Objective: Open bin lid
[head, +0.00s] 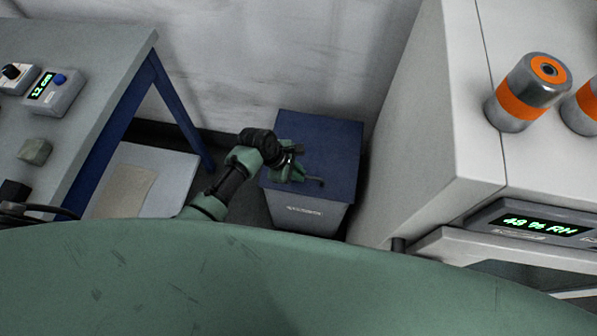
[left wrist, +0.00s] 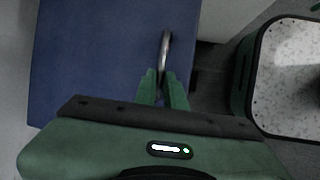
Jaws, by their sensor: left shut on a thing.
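The bin (head: 307,218) is a grey box on the floor between the workbench and the white cabinet. Its blue lid (head: 330,140) lies flat on top and looks closed. A curved metal handle (left wrist: 166,50) stands at the lid's edge; in the head view only a small hooked part (head: 316,181) of it shows. My left gripper (head: 296,174) is over the front part of the lid. In the left wrist view its green fingers (left wrist: 164,88) are shut on the handle. The lid (left wrist: 95,60) fills the left of that view. My right gripper is not in view.
The grey workbench (head: 95,50) with blue legs stands at the left. The white cabinet (head: 430,120) stands close at the right, with orange-banded cylinders (head: 527,92) on top. A pale wall is right behind the bin.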

